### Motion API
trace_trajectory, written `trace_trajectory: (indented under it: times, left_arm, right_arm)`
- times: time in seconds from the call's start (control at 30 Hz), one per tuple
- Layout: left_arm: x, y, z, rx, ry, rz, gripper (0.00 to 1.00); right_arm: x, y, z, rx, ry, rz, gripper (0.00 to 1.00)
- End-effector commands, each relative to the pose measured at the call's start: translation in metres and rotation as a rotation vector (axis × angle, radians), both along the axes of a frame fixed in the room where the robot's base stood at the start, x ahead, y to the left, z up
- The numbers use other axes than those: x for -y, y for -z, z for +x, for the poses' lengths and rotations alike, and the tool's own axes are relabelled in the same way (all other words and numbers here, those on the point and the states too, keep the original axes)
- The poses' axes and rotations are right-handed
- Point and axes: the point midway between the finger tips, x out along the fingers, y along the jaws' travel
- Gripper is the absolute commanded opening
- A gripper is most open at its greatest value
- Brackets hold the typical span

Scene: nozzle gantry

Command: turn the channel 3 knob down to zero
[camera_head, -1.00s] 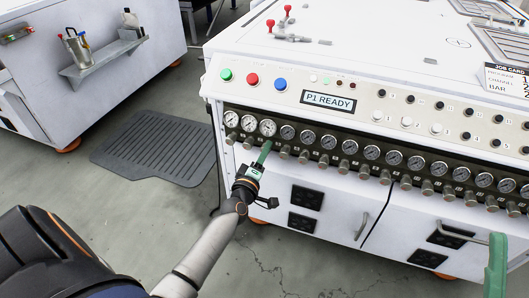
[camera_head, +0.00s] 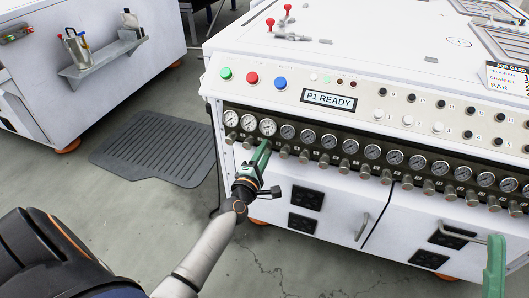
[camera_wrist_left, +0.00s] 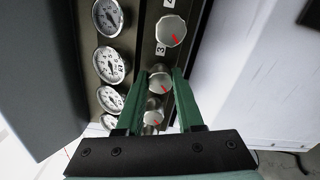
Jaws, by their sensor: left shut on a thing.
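The channel 3 knob (camera_wrist_left: 160,82) is a small metal knob with a red pointer line. In the left wrist view it sits between the two green fingers of my left gripper (camera_wrist_left: 163,88), which is shut on it. The pointer slants toward the lower right of that view. A printed "3" shows beside the knob. In the head view my left gripper (camera_head: 262,152) reaches the third knob from the left and covers it. At the right edge a green part of my right gripper (camera_head: 496,264) shows; its jaws cannot be made out.
Neighbouring knobs stand close on both sides, one above (camera_wrist_left: 171,31) and one below (camera_wrist_left: 154,104) in the wrist view. A row of gauges (camera_head: 288,132) runs above the knobs. The display (camera_head: 329,100) reads "P1 READY". A dark mat (camera_head: 155,148) lies on the floor.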

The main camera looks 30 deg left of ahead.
Motion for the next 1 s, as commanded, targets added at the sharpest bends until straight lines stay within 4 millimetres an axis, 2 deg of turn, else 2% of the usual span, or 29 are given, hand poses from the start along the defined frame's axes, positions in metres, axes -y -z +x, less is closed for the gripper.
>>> trace_trajectory:
  times: [0.43, 0.47, 0.5, 0.7, 1.0]
  left_arm:
    - [0.0002, 0.0003, -0.0002, 0.003, 0.000, -0.015, 0.00]
    - [0.0002, 0.0003, -0.0002, 0.003, 0.000, -0.015, 0.38]
    - [0.0002, 0.0003, -0.0002, 0.002, 0.000, -0.014, 0.43]
    - [0.0002, 0.0002, -0.0001, 0.002, 0.000, -0.013, 0.65]
    - [0.0004, 0.0002, -0.0019, 0.002, 0.000, -0.011, 0.66]
  right_arm:
    - [-0.0001, -0.0001, 0.0001, 0.001, -0.001, -0.001, 0.66]
    - [0.0000, -0.0002, 0.0001, 0.001, 0.000, -0.001, 0.66]
    - [0.0000, -0.0002, 0.0002, 0.001, 0.000, -0.001, 0.66]
    - [0.0002, -0.0004, 0.0002, 0.002, 0.000, -0.002, 0.66]
    - [0.0003, -0.0011, 0.0003, 0.003, 0.001, -0.002, 0.66]
